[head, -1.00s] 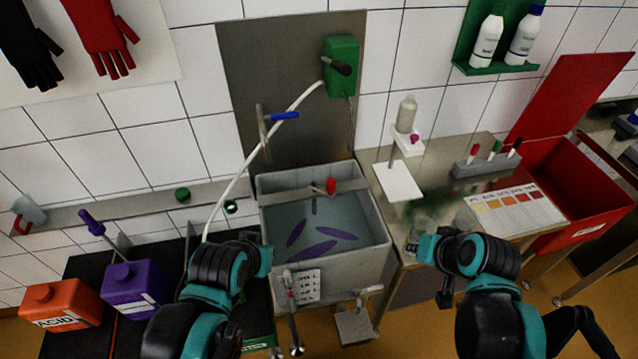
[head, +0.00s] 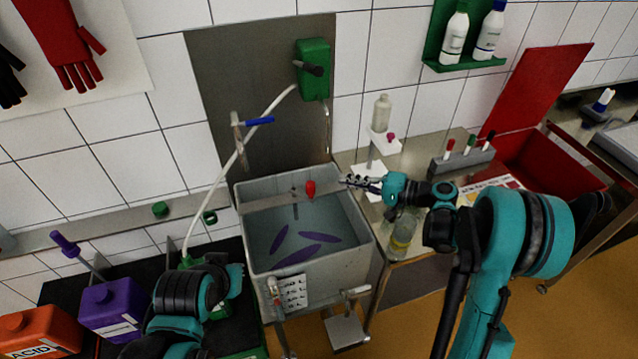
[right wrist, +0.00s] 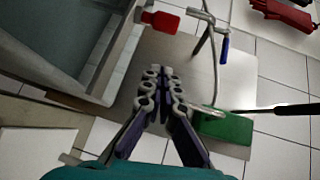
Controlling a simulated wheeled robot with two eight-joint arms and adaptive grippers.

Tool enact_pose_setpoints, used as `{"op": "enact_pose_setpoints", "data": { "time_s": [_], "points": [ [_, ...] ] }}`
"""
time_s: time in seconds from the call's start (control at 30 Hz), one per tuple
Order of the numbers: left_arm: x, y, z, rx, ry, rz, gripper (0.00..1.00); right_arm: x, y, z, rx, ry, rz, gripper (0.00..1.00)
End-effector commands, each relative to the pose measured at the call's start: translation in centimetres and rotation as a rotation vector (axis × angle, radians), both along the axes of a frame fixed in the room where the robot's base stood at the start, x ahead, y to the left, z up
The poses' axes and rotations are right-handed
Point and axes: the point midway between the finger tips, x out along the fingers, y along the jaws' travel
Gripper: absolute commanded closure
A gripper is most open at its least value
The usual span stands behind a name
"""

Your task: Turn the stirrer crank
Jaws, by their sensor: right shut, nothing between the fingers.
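The stirrer crank has a red knob (head: 310,188) above the bar (head: 265,203) that spans the grey tank (head: 345,255). Purple paddles (head: 298,254) show inside the tank. My right gripper (head: 350,181) is shut and empty, just right of the knob in the head view and apart from it. In the right wrist view the shut fingers (right wrist: 165,73) are in the middle, with the red knob (right wrist: 160,21) beyond them near the top edge.
A green wall box (head: 314,70) with a dark lever and a blue-handled valve (head: 259,121) with a white hose are behind the tank. A small bottle on a stand (head: 381,114) and a glass jar (head: 403,232) are close to my right arm. Purple (head: 112,309) and orange canisters (head: 42,335) stand left.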

Motion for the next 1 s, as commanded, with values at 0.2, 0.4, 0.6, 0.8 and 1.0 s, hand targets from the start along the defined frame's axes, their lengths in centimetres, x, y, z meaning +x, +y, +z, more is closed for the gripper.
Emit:
{"op": "enact_pose_setpoints", "data": {
  "time_s": [0.2, 0.4, 0.6, 0.8, 1.0],
  "points": [
    [0.0, 0.0, -0.2, 0.0, 0.0, 0.0, 1.0, 1.2, -1.3, -1.6, 0.148, -0.035, 0.021, 1.0],
    [0.0, 0.0, -0.5, 0.0, 0.0, 0.0, 1.0, 1.6, -0.3, -1.7, 0.168, -0.041, 0.026, 1.0],
    [0.0, 0.0, -1.4, 0.0, 0.0, 0.0, 1.0, 3.0, 3.2, -1.8, 0.167, -0.04, 0.028, 1.0],
    [0.0, 0.0, -2.4, 0.0, 0.0, 0.0, 1.0, 4.7, 7.2, -1.8, 0.166, -0.039, 0.028, 1.0],
    [0.0, 0.0, -3.3, 0.0, 0.0, 0.0, 1.0, 2.6, 8.0, -1.8, 0.165, -0.04, 0.023, 1.0]
  ]
}}
